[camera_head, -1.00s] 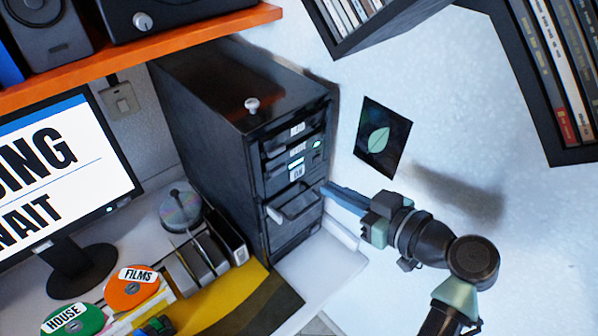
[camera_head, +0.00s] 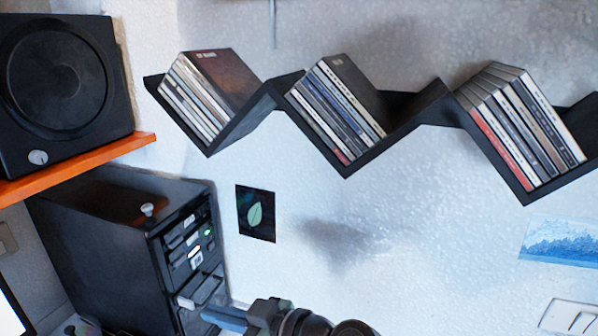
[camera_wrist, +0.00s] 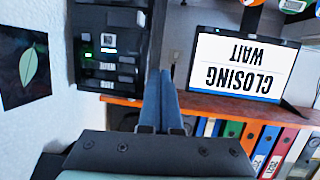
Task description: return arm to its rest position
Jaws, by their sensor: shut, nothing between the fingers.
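My gripper (camera_head: 225,319) is at the bottom of the head view, in front of the black computer tower (camera_head: 118,225). In the wrist view my gripper's blue fingers (camera_wrist: 160,100) are together with nothing between them. The tower's front has lit green indicators and a tray (camera_head: 203,290) near the fingers in the head view. I cannot tell whether the fingers touch it. Most of my arm is below the head view's edge.
A black zigzag wall shelf (camera_head: 345,168) holds several disc cases. An orange shelf (camera_head: 75,166) with a speaker (camera_head: 68,90) is at left. A leaf picture (camera_head: 255,213) hangs beside the tower. The wall to its right is mostly bare. Binders (camera_wrist: 255,140) show in the wrist view.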

